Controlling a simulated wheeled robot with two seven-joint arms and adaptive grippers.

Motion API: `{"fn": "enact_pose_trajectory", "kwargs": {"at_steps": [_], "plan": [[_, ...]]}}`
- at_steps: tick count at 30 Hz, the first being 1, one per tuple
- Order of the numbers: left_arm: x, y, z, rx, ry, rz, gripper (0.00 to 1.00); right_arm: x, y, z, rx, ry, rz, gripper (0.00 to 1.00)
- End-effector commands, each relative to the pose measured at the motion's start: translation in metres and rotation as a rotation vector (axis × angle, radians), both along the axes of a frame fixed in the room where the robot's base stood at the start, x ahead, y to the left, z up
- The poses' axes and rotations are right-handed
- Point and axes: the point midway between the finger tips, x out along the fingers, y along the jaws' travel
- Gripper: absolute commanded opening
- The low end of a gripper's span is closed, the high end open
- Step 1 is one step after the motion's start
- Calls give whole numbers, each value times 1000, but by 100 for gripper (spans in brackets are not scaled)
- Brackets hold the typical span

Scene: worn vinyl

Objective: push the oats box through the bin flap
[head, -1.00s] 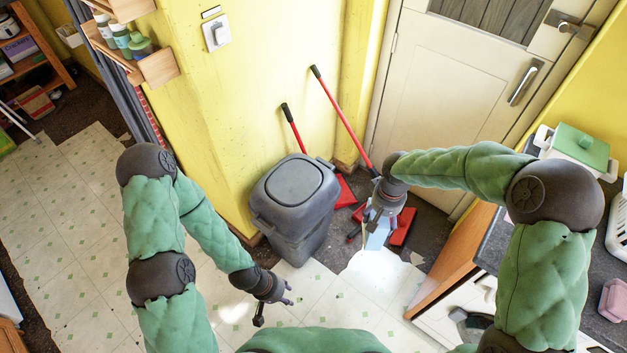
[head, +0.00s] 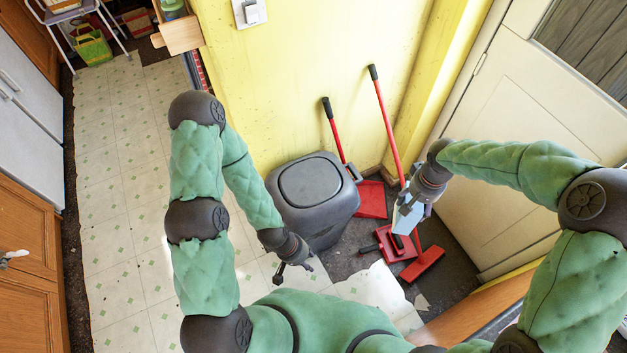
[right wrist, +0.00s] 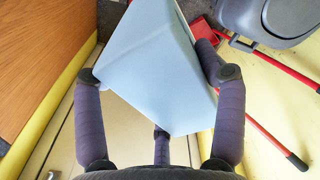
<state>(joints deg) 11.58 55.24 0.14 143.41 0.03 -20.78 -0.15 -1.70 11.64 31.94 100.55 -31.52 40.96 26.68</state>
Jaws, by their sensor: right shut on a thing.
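The grey bin (head: 322,228) stands in the corner against the yellow wall. Its lid carries an oval flap (head: 311,181), which looks closed. My right gripper (head: 411,206) is shut on a plain light blue box, taken as the oats box (head: 405,219), and holds it to the right of the bin, apart from it. In the right wrist view the box (right wrist: 155,65) sits between the dark fingers of my right gripper (right wrist: 157,88); no label shows. My left gripper (head: 294,268) is empty in front of the bin, its fingers spread.
Behind and right of the bin are red-handled tools (head: 386,120) and red dustpans (head: 371,200). A white door (head: 500,150) is at right. A wooden panel edge (head: 465,315) is at lower right. Tiled floor (head: 125,220) on the left is clear.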

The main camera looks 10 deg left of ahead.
Motion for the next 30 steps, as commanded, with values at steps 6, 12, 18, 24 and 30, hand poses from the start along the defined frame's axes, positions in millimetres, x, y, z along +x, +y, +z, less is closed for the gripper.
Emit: {"fn": "enact_pose_trajectory", "kwargs": {"at_steps": [6, 12, 18, 24, 30], "plan": [[0, 0, 0, 0, 1, 1, 40, 0, 0, 0, 0, -1, 0, 12], [0, 0, 0, 0, 0, 1, 40, 1, 0, 0, 0, -1, 0, 12], [0, 0, -1, 0, 0, 1, 40, 2, 4, 1, 0, -2, -9, 12], [0, 0, -8, 0, 0, 1, 40, 12, 27, 2, 0, -3, -67, 12], [0, 0, -16, 0, 0, 1, 40, 24, 58, 3, 0, -2, -159, 12]]}}
